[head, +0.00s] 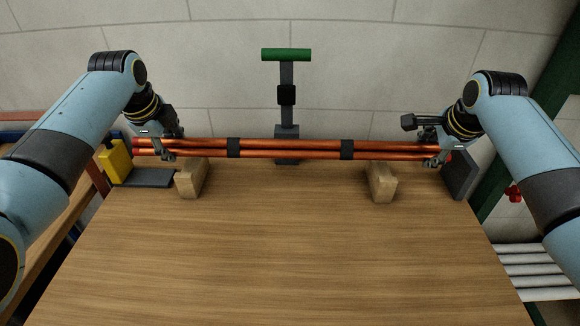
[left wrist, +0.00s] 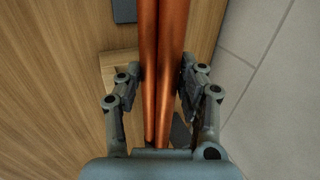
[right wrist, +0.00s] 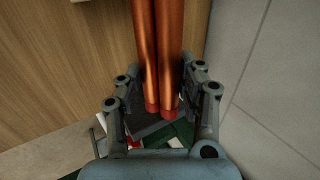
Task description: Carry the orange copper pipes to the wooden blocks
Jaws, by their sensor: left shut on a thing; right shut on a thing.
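The orange copper pipes (head: 290,149) form one long bundle with two black bands, lying level across the far side of the table in the head view. My left gripper (head: 168,155) is shut on the bundle near its left end; the left wrist view shows the pipes (left wrist: 163,60) between its fingers (left wrist: 160,90). My right gripper (head: 432,159) is shut on it near the right end; its fingers (right wrist: 160,90) flank the pipes (right wrist: 158,50) in the right wrist view. Two wooden blocks, left (head: 190,180) and right (head: 382,184), stand on the table just below the bundle in the picture. Whether the pipes touch them I cannot tell.
A green-handled stand (head: 287,90) rises behind the bundle at the middle. A yellow object (head: 115,160) and a dark plate (head: 150,178) are at the left edge. A dark grey block (head: 461,176) is at the right edge. The front of the wooden table (head: 280,260) is clear.

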